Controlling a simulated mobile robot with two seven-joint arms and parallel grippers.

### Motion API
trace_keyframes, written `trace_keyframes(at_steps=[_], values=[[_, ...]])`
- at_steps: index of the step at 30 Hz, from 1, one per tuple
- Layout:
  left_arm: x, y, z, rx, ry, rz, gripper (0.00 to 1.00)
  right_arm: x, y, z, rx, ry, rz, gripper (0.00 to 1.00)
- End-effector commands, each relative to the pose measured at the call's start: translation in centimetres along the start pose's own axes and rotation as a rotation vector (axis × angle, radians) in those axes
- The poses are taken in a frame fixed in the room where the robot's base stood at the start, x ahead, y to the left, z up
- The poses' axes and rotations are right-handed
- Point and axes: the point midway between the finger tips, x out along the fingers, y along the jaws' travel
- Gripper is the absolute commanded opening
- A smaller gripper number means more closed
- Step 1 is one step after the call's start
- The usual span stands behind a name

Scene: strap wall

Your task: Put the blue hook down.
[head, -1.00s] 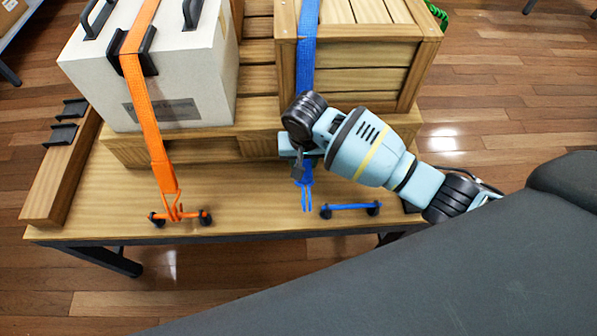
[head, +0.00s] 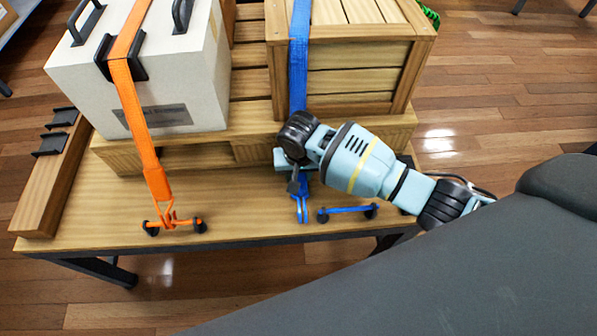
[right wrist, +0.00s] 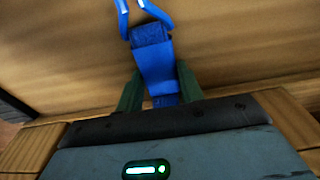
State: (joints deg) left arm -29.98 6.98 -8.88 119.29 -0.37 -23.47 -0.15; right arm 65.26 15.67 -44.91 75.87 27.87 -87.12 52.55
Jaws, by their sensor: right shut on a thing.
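The blue hook (head: 302,210) hangs at the lower end of the blue strap (head: 298,60), in front of the wooden crate. In the right wrist view the hook's two prongs (right wrist: 125,14) point away from my gripper. My right gripper (head: 296,184) is shut on the strap end just behind the hook; its green fingers (right wrist: 159,84) stand on either side of the blue webbing. The hook is left of the blue bar (head: 348,210) and apart from it. I cannot tell whether the hook touches the tabletop. My left gripper is not in view.
An orange strap (head: 135,100) over the white case (head: 190,75) is hooked at an orange bar (head: 187,223). The wooden crate (head: 365,78) stands on a pallet (head: 120,155). The tabletop (head: 245,205) between the two bars is bare. Its front edge is close to the hook.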

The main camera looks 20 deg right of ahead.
Motion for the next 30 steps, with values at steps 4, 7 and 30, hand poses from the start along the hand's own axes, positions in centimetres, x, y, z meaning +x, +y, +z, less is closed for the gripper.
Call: trace_keyframes(at_steps=[4,7,30], values=[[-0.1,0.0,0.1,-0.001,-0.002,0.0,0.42,0.5,0.0,0.1,-0.001,-0.001,0.0,0.23],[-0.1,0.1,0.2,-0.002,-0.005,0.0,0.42,0.9,0.0,0.2,-0.001,-0.001,0.0,0.23],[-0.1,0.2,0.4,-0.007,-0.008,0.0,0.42,1.4,0.6,0.3,-0.003,-0.003,0.015,0.59]])
